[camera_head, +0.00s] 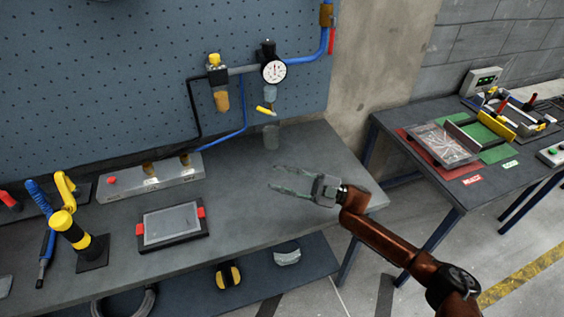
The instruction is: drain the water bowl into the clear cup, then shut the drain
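The water bowl (270,94) is a small grey-blue bowl hanging under the round gauge unit on the pegboard. The clear cup (271,137) stands upright at the back of the bench, below the drain. How much water is in the bowl or cup is too small to tell. My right gripper (273,179) is open and empty over the bench, in front of the cup and apart from it, fingers pointing left. My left gripper is out of view.
An amber bowl (222,101) hangs left of the gauge (274,71). A grey block (150,179), a tablet (171,224) and a yellow-black tool (73,235) occupy the bench's left side. A second table (418,110) with trays stands right. The bench around the cup is clear.

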